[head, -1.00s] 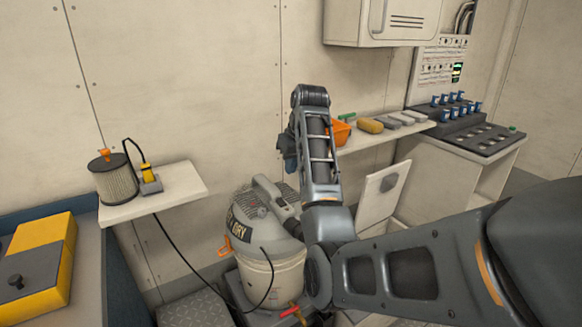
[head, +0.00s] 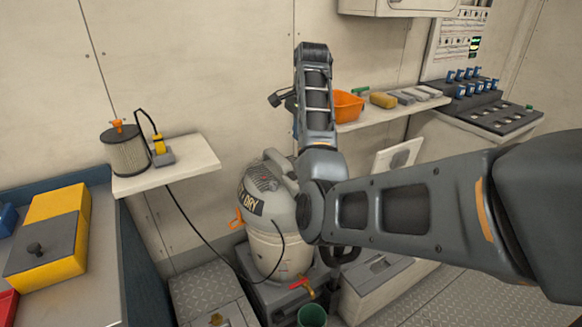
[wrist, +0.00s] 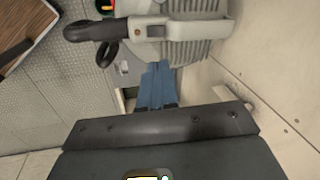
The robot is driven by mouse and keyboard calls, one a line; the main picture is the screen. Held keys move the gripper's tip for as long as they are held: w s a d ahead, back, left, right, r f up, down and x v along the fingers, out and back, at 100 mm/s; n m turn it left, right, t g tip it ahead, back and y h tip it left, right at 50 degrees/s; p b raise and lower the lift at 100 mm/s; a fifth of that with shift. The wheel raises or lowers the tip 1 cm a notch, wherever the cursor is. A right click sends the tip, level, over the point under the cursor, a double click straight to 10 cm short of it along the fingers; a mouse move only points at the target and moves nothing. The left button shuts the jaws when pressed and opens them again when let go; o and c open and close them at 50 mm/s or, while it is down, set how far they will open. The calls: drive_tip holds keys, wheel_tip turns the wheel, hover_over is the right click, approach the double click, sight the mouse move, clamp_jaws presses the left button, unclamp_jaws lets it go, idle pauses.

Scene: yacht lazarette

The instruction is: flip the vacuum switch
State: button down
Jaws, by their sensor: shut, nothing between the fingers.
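The grey wet/dry vacuum (head: 275,232) stands below the wall shelf in the head view, with a dark lettered label on its dome. Its ribbed grey top and handle (wrist: 185,28) fill the top of the wrist view, with a dark hose end at left. I cannot clearly make out the switch. My gripper shows in the wrist view as blue fingers (wrist: 157,72), shut and empty, with their tips just below the vacuum's handle in the picture; contact cannot be told.
A small shelf (head: 195,163) at left holds a filter (head: 127,155) and a yellow device with a cord. The back shelf (head: 375,118) holds an orange bin (head: 347,105). A red-handled valve (head: 302,284) and green cup (head: 312,316) sit low before the vacuum.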

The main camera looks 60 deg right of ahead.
sight(292, 173)
drive_tip(key=shift+w+m, duration=0.15)
drive_tip(key=shift+m, duration=0.95)
drive_tip(key=shift+r, duration=0.1)
drive_tip(key=shift+d, duration=0.1)
drive_tip(key=p+x, duration=0.1)
drive_tip(key=x, duration=1.3)
